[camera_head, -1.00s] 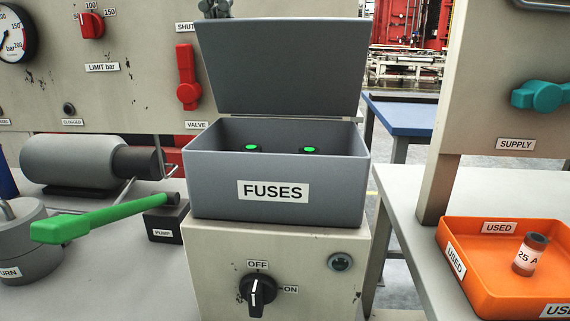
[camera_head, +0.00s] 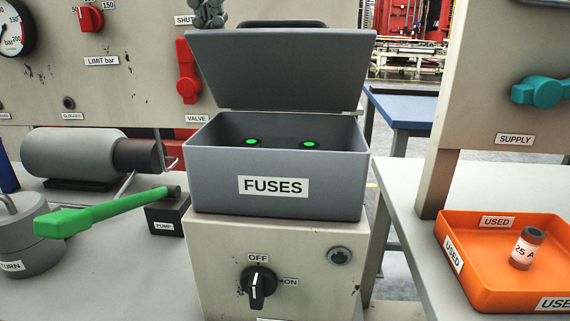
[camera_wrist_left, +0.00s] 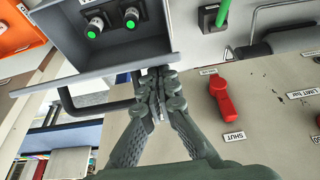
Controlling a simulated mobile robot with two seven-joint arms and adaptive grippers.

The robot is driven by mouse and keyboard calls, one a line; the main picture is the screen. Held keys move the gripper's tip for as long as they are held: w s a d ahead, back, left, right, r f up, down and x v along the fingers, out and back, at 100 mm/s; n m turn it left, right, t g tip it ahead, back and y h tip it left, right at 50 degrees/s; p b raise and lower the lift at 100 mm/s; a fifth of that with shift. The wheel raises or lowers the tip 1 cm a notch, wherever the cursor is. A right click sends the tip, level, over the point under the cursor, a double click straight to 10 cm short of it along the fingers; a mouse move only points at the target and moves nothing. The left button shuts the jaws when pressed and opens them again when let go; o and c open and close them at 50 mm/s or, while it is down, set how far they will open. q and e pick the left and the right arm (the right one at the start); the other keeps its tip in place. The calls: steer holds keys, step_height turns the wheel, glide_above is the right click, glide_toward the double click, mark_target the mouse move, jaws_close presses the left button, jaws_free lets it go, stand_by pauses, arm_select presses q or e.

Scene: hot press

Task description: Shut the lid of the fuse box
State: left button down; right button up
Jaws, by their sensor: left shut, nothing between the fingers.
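The grey fuse box (camera_head: 210,178), labelled FUSES, stands on a beige cabinet. Its lid (camera_head: 280,70) is open and leans back, with a dark handle (camera_head: 283,23) along its top edge. Two fuses with green ends (camera_head: 253,142) (camera_head: 309,144) show inside the box. My left gripper (camera_head: 208,14) is behind the lid's top left corner, partly hidden by it. In the left wrist view the gripper (camera_wrist_left: 152,85) is shut and empty, its fingertips at the lid's edge (camera_wrist_left: 110,72); whether they touch is unclear. My right gripper is not in view.
A red valve handle (camera_head: 187,72) is on the panel left of the lid. A green lever (camera_head: 105,213) sticks out left of the box. An orange tray (camera_head: 455,285) with a used fuse (camera_head: 526,248) is on the right table.

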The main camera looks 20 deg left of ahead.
arm_select(q)
steer(key=shift+s+f, duration=0.1)
steer(key=shift+s, duration=0.2)
steer(key=r+p, duration=0.1)
steer(key=r, duration=0.1)
steer(key=p, duration=0.1)
steer(key=shift+w+r+p, duration=0.25)
steer(key=shift+r+p, duration=0.1)
steer(key=shift+r, duration=0.15)
step_height(320, 180, up, 6)
steer(key=w, duration=0.1)
steer(key=shift+a, duration=0.15)
